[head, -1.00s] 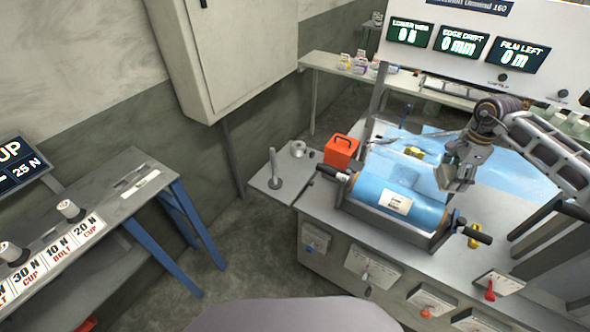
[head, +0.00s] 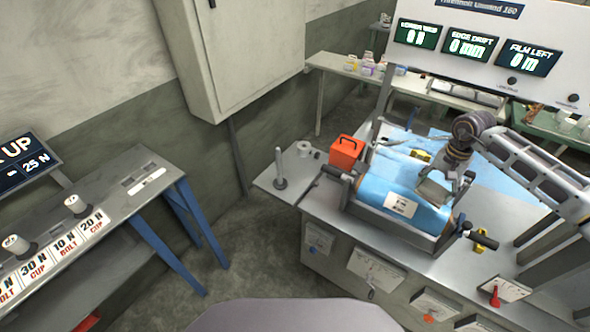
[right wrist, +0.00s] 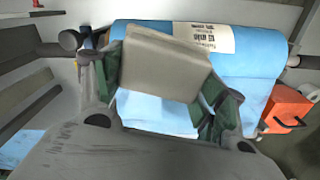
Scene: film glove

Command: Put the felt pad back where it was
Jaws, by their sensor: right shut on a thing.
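The felt pad, a beige-grey block (head: 432,192), is held in my right gripper (head: 448,188) over the right part of the blue film roll (head: 380,178). In the right wrist view the pad (right wrist: 160,62) sits tilted between the two green-lined fingers (right wrist: 163,88). The roll (right wrist: 265,55) with its white label lies behind the pad. I cannot tell whether the pad touches the roll. My left gripper is not in view.
An orange box (head: 345,152) stands left of the roll. A crank handle (head: 482,238) juts out at the roll's right end. A display panel (head: 470,45) rises behind the bench. A side table (head: 140,200) stands at left, across open floor.

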